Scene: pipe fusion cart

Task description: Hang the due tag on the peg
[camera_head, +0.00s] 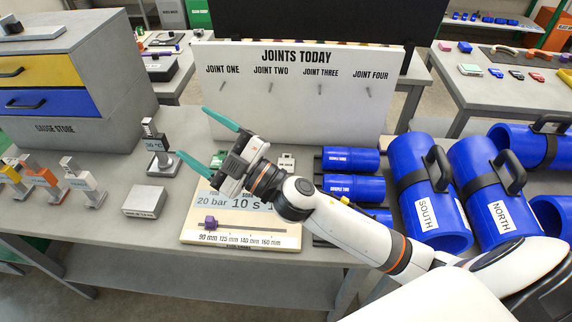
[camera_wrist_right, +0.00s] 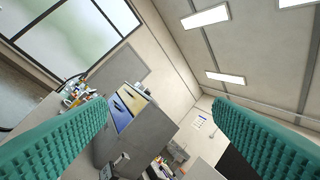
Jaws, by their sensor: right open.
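The white board (camera_head: 300,115) headed JOINTS TODAY stands at the back of the bench. It has a peg under each label: JOINT ONE (camera_head: 222,87), JOINT TWO (camera_head: 270,87), JOINT THREE (camera_head: 319,88) and JOINT FOUR (camera_head: 368,91). All the pegs look bare. A small pale tag (camera_head: 287,162) with dark print lies below the board, just right of my right gripper; its print is too small to tell whether it is the due tag. My right gripper (camera_head: 208,141) is open and empty above the bench, in front of the board's left end. Its teal fingers (camera_wrist_right: 158,135) are wide apart in the wrist view. My left gripper is not in view.
Blue pipes marked SOUTH (camera_head: 428,205) and NORTH (camera_head: 492,185) and smaller blue cylinders (camera_head: 352,187) fill the right. A setting panel (camera_head: 245,235) lies beneath my right arm. A 30 °C stand (camera_head: 158,150), grey block (camera_head: 146,201) and drawer unit (camera_head: 60,130) are left.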

